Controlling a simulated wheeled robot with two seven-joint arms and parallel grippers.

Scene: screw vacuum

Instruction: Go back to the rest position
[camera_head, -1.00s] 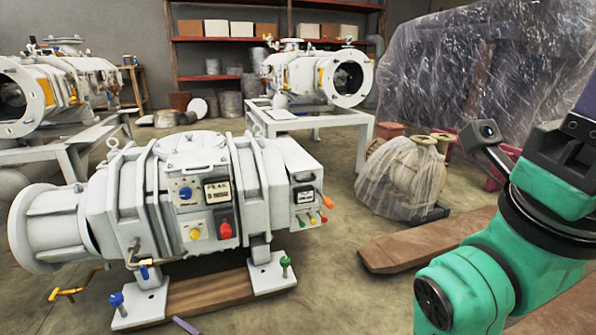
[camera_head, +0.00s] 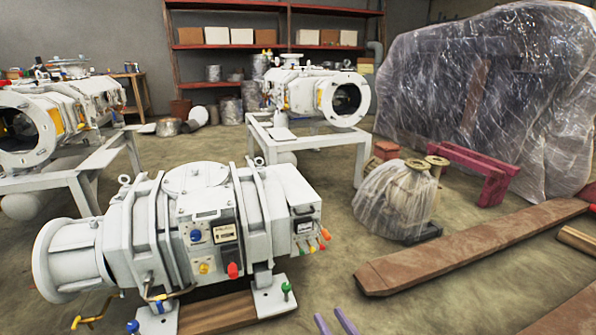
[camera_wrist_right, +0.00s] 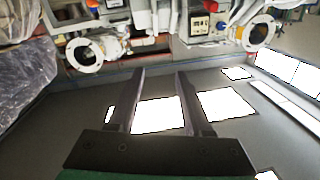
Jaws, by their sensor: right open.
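My right gripper (camera_head: 334,323) shows at the bottom edge of the head view only as two purple fingers, spread apart with nothing between them. In the right wrist view the gripper (camera_wrist_right: 160,75) is open and empty, its two dark fingers pointing up the picture. The white vacuum pump (camera_head: 200,225) stands at front left in the head view, to the left of the fingers and apart from them. It has a red knob, a blue knob and several coloured levers. My left gripper is not in view.
Brown beams (camera_head: 470,245) lie on the floor at right. A plastic-wrapped spool (camera_head: 395,200) sits at centre right, with a large wrapped machine (camera_head: 490,90) behind it. Other pumps stand on a left bench (camera_head: 85,160) and a back table (camera_head: 310,133). Bare floor lies between the front pump and the beams.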

